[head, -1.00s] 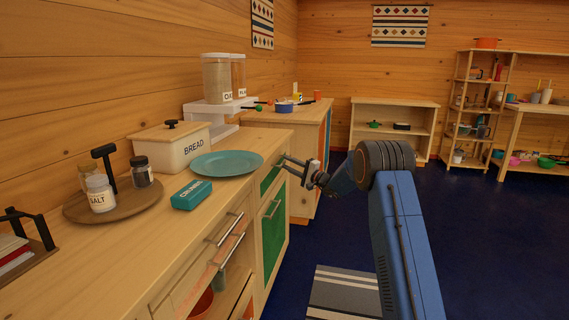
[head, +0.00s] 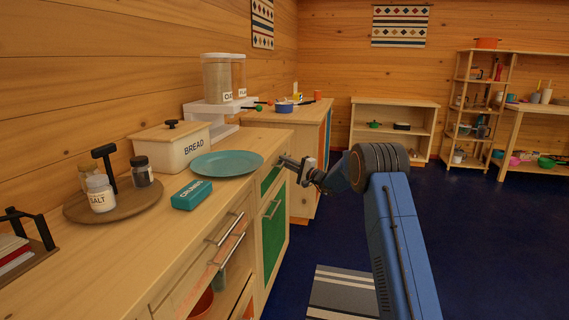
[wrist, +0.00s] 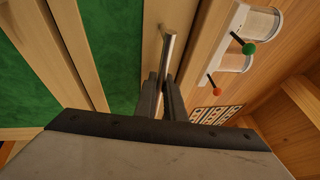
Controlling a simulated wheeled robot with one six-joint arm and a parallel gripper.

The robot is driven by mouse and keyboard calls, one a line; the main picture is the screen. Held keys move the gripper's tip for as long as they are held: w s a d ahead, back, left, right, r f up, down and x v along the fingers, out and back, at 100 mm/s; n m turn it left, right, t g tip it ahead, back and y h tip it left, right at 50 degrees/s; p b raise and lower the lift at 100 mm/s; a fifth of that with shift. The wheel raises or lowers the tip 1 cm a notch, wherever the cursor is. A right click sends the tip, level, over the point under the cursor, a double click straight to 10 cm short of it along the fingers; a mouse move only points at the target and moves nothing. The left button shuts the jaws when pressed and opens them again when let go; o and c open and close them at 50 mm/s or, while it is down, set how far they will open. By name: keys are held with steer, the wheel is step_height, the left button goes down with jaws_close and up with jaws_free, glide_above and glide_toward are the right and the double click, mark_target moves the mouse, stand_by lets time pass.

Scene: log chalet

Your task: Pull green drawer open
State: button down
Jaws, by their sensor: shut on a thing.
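The green drawer (head: 270,179) is the narrow green-fronted panel at the top of the cabinet's far end, just under the counter. It appears closed in the head view. Its green front also shows in the wrist view (wrist: 121,55), framed in pale wood. The drawer's metal bar handle (wrist: 169,48) runs between the dark fingers of my gripper (wrist: 160,82). In the head view my gripper (head: 288,162) is at the drawer front, shut on the handle, and hides most of it.
A green door (head: 273,228) with its own bar handle is below the drawer. A teal plate (head: 227,163), a bread box (head: 172,146) and a teal box (head: 192,195) stand on the counter. A striped rug (head: 343,291) lies on the open blue floor.

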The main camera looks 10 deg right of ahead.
steer(key=s+d, duration=0.4)
steer(key=d, duration=0.5)
steer(key=s+d, duration=0.5)
steer(key=d, duration=0.5)
steer(key=s+d, duration=0.5)
steer(key=d, duration=0.5)
steer(key=shift+d, duration=0.25)
steer(key=shift+s+f, duration=0.1)
steer(key=c, duration=1.8)
jaws_free()
steer(key=shift+c, duration=0.2)
steer(key=v, duration=1.7)
steer(key=shift+s+d+f, duration=0.1)
steer(key=shift+s, duration=0.05)
